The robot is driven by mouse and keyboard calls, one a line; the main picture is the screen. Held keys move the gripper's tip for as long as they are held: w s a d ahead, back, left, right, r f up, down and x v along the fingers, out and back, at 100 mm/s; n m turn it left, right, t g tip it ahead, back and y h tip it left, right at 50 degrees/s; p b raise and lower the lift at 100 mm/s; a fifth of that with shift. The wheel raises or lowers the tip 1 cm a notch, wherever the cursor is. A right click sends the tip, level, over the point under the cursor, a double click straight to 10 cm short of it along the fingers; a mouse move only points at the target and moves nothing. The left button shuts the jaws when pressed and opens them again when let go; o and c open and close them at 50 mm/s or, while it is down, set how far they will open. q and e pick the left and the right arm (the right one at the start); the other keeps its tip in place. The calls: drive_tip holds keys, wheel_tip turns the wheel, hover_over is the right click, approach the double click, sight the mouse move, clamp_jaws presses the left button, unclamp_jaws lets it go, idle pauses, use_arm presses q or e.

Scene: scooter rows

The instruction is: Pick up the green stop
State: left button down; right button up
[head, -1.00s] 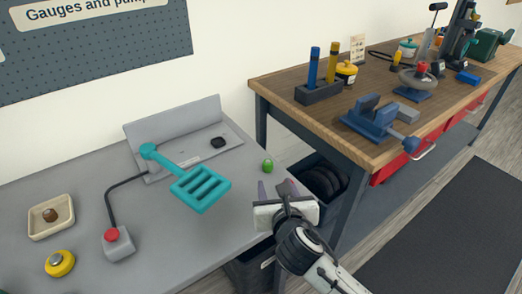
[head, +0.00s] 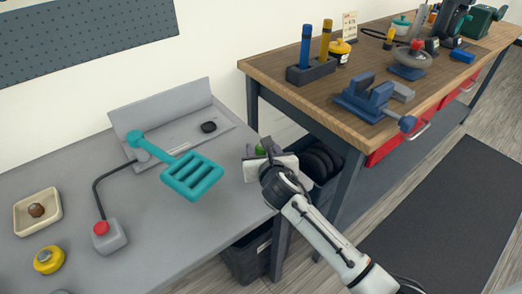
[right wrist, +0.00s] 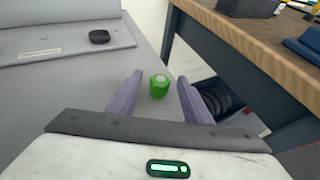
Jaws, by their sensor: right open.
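The green stop (right wrist: 159,87) is a small green cylinder with a pale spot on top, on the grey table near its right edge. In the head view only a sliver of the green stop (head: 260,150) shows behind my right gripper (head: 259,150). In the right wrist view my right gripper (right wrist: 157,92) is open, with one purple finger on each side of the stop. Whether either finger touches it I cannot tell. My left gripper is not in view.
A teal slotted paddle (head: 192,176) on an arm stands left of my gripper, by a grey bracket (head: 175,110) with a black puck (head: 208,127). A red-button box (head: 110,236), yellow button (head: 49,260) and tray (head: 37,211) lie left. A wooden bench (head: 390,80) stands right.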

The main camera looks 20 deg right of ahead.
drive_tip(key=shift+w, duration=0.1)
drive_tip(key=c, duration=1.1)
